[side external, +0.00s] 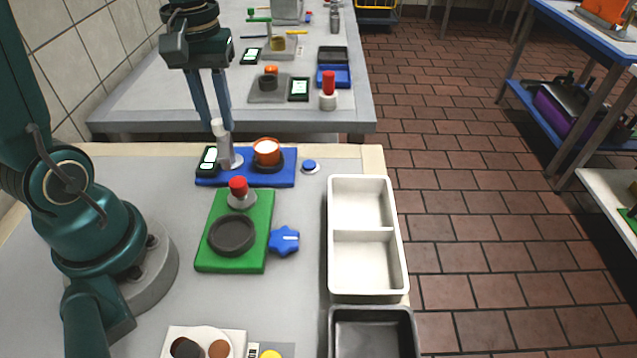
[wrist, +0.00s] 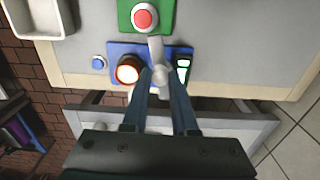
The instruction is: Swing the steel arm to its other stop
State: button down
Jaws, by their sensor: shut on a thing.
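The steel arm (side external: 224,153) stands on a blue plate (side external: 286,181), between a small lit display (side external: 208,160) and a dark-based cup with a glowing orange top (side external: 266,151). In the wrist view the steel arm (wrist: 156,47) is a grey bar running from between my fingers toward the green plate. My gripper (side external: 217,124) reaches down from above and is shut on the pale upper end of the steel arm. In the wrist view my gripper (wrist: 160,82) has its fingertips on either side of that rounded end. The arm's stops cannot be made out.
A green plate (side external: 259,235) holds a red button (side external: 238,187) and a dark ring (side external: 232,236). A blue star knob (side external: 285,240) and a small blue button (side external: 309,166) sit beside the plates. A white two-part tray (side external: 333,250) stands at right. A second bench is behind.

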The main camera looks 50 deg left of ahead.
jog(key=shift+w+n, duration=0.1)
jog(key=shift+n, duration=0.2)
jog(key=shift+w+a+n, duration=0.15)
jog(key=shift+w+n, duration=0.65)
jog(key=shift+n, duration=1.65)
jog(key=shift+w+a+n, duration=0.1)
jog(key=shift+w+n, duration=0.7)
jog(key=shift+n, duration=1.6)
jog(key=shift+w+a+n, duration=0.15)
jog(key=shift+w+n, duration=0.65)
jog(key=shift+n, duration=1.65)
jog(key=c, duration=0.7)
grip_release()
notch_tip(320, 180, up, 5)
jog(key=shift+r, duration=0.1)
